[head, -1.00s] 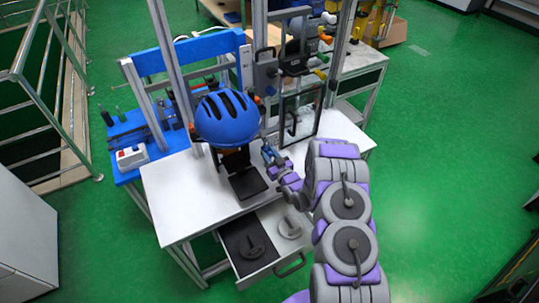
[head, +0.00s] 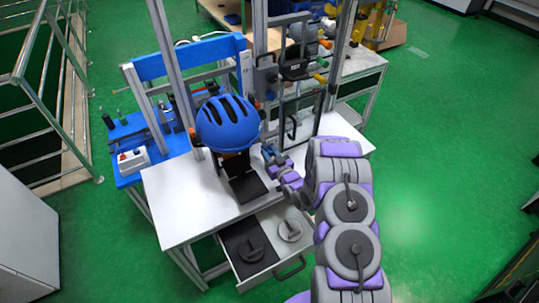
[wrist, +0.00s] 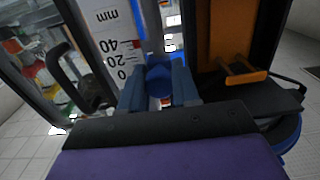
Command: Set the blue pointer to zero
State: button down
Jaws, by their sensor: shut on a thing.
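The blue pointer (wrist: 158,80) sits between the fingers of my gripper (wrist: 159,92) in the wrist view. My gripper is shut on it, and the fingers hide its sides. A white scale (wrist: 112,48) marked in mm, with 40, 20 and 0, stands just left of the fingers. The held pointer is at about the height of the lower marks, but I cannot tell its exact reading. In the head view my gripper (head: 270,153) is beside the tower, right of the blue helmet (head: 227,122), and the pointer is too small to make out there.
The helmet hangs over a black plate (head: 247,189) on the white table (head: 180,205). An open drawer (head: 270,265) holds two round parts at the front. A black handle (wrist: 78,75) is left of the scale, and an orange bracket (wrist: 238,70) is right of my gripper.

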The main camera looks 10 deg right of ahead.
jog(key=shift+w+r, duration=0.1)
jog(key=shift+r, duration=0.2)
jog(key=c, duration=0.9)
grip_release()
jog(key=shift+o, duration=0.2)
jog(key=shift+f, duration=0.1)
jog(key=p+v, duration=0.2)
jog(key=v, duration=1.5)
jog(key=shift+s+p, duration=0.25)
jog(key=shift+p, duration=0.1)
jog(key=shift+d+f, duration=0.1)
jog(key=shift+f, duration=0.05)
